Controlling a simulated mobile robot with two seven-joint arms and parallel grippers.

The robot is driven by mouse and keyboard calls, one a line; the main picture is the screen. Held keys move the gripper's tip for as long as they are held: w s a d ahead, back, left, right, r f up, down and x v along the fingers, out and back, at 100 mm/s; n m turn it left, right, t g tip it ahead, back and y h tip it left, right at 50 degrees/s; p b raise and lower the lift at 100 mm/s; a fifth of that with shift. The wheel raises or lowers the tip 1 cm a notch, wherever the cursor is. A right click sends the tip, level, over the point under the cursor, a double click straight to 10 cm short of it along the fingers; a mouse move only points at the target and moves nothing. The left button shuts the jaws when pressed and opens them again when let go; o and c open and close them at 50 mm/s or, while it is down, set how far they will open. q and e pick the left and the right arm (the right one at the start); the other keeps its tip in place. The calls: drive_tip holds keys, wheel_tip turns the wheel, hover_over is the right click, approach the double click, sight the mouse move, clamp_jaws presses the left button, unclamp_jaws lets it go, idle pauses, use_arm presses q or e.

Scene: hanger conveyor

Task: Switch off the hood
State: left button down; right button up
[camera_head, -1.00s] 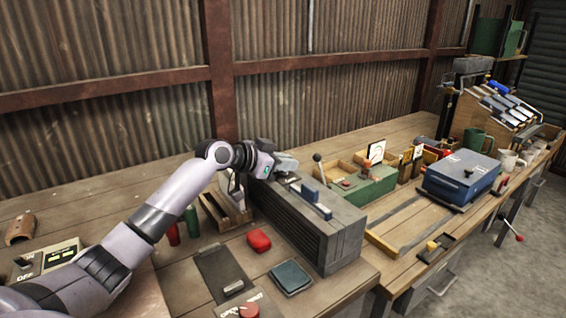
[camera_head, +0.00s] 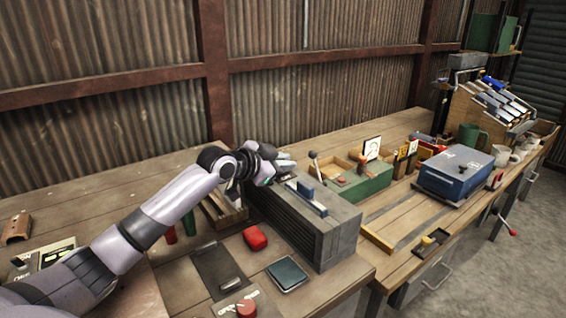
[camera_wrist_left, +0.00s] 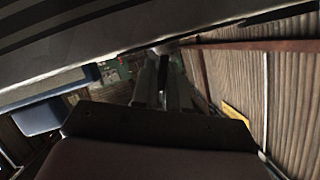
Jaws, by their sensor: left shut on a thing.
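The hood appears to be the grey louvred box (camera_head: 338,236) on the bench, with a blue block (camera_head: 305,189) in a slot on its top. No label on it can be read. My left gripper (camera_head: 287,164) is at the far end of the box, behind the blue block and apart from it. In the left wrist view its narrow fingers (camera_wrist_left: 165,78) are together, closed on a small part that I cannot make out. My right gripper is not in view.
A green box (camera_head: 362,182) with a lever stands just right of my gripper. A blue case (camera_head: 455,172) is further right. A red object (camera_head: 255,237) and a dark square pad (camera_head: 287,274) lie in front of the box. A corrugated wall closes the back.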

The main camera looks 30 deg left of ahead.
use_arm(q)
drive_tip(key=c, duration=1.2)
unclamp_jaws()
drive_tip(key=b+v, duration=0.1)
drive_tip(key=v, duration=0.4)
drive_tip(key=shift+s+a, duration=0.1)
drive_tip(key=shift+s, duration=0.15)
drive_tip(key=shift+v, duration=0.85)
